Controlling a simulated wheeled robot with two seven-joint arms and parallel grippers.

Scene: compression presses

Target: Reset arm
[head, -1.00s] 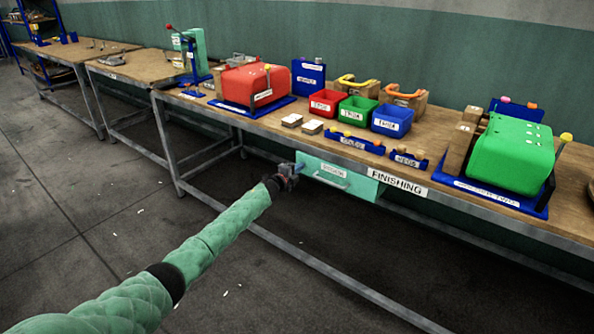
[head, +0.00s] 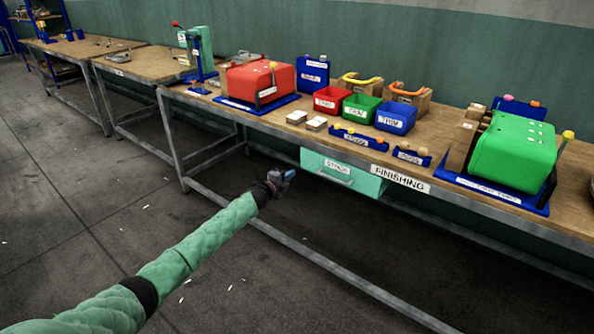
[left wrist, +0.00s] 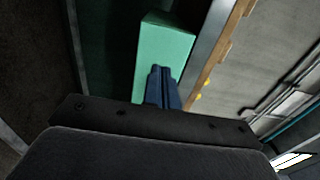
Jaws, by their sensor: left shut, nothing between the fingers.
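My left arm reaches in from the lower left in the head view. Its gripper (head: 284,178) is shut and empty, in front of and a little left of the green drawer (head: 325,178) under the bench, apart from its handle. In the left wrist view the closed fingers (left wrist: 162,78) point toward the green drawer box (left wrist: 165,45). The drawer looks shut under the bench top. My right gripper is not in view.
The bench (head: 430,184) holds a red press (head: 250,82), a green press (head: 512,150), and red, green and blue bins (head: 395,118). Metal bench legs and a low rail (head: 300,245) stand near the arm. Open floor (head: 80,230) lies to the left.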

